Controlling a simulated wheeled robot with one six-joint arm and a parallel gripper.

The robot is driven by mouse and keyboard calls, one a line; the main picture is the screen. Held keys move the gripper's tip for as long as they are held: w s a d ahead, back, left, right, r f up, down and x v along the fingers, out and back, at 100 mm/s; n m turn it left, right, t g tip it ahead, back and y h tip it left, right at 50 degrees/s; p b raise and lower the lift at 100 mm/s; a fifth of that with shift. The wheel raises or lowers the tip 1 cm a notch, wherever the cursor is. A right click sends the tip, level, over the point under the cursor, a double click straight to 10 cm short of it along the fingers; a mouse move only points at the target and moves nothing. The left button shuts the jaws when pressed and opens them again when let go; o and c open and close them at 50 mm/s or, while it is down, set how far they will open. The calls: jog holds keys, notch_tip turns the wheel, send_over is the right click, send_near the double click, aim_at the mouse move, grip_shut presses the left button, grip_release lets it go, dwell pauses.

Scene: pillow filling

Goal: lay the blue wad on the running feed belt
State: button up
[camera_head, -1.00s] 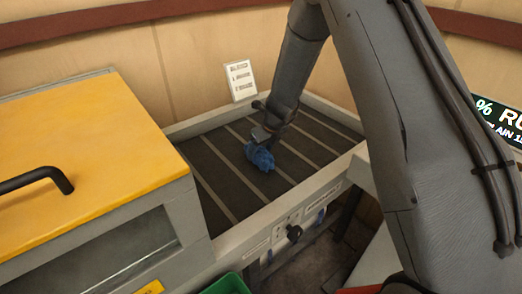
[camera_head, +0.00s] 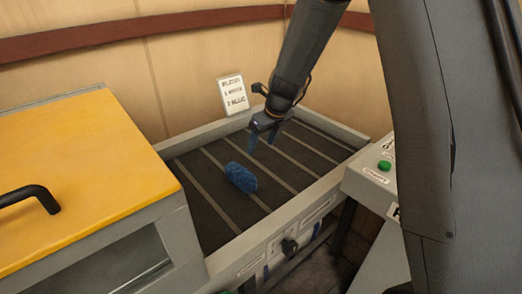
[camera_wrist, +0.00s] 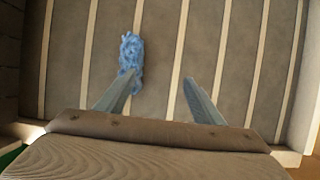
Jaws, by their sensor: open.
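The blue wad (camera_head: 241,177) lies on the dark feed belt (camera_head: 290,172) between its pale cross slats. My gripper (camera_head: 264,140) is above the belt, up and to the right of the wad, open and apart from it in the head view. In the wrist view the wad (camera_wrist: 131,62) shows beyond the left fingertip, overlapping it in the picture. The space between the fingers of my gripper (camera_wrist: 160,84) is empty, with bare belt behind it.
A yellow-topped machine (camera_head: 80,170) with a black handle stands at the belt's left end. A white sign (camera_head: 233,95) stands at the back rail. A panel with a green button (camera_head: 384,165) is at the right. The belt right of the wad is clear.

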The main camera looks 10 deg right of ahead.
jog(key=s+d+r+n, duration=0.1)
jog(key=s+d+n, duration=0.2)
jog(key=s+n, duration=0.6)
jog(key=s+d+r+n+g+h, duration=0.1)
jog(key=s+d+n, duration=0.3)
jog(key=s+n, duration=0.5)
jog(key=s+d+r+n+g+h, duration=0.1)
jog(key=s+d+n, duration=0.3)
jog(key=s+n, duration=0.6)
jog(key=shift+r+n, duration=0.55)
jog(key=shift+n, duration=0.05)
jog(key=shift+d, duration=0.1)
dwell(2.3)
notch_tip(320, 180, down, 2)
jog(key=shift+f+b, duration=0.1)
jog(key=shift+b, duration=0.8)
